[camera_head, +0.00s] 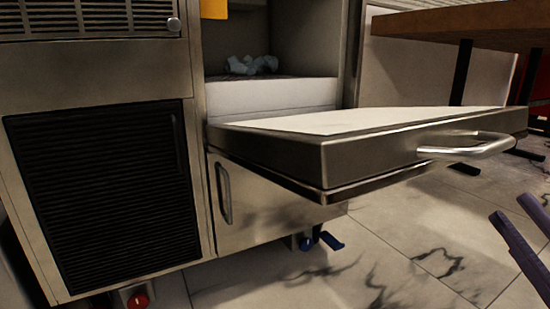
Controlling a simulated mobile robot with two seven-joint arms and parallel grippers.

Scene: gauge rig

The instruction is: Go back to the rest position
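My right gripper (510,206) shows at the lower right edge, with two dark purple fingers held apart and nothing between them. It is in front of and below the bar handle (467,147) of a pulled-out metal drawer (380,150), apart from it in the picture. The rest of the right arm is out of frame. My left gripper is not in view.
The drawer juts out from a steel cabinet (95,75) with a black louvred panel (105,185). Below the drawer is a closed door (265,205). A wooden tabletop (470,25) stands at the upper right. Marble floor (400,265) is open in front.

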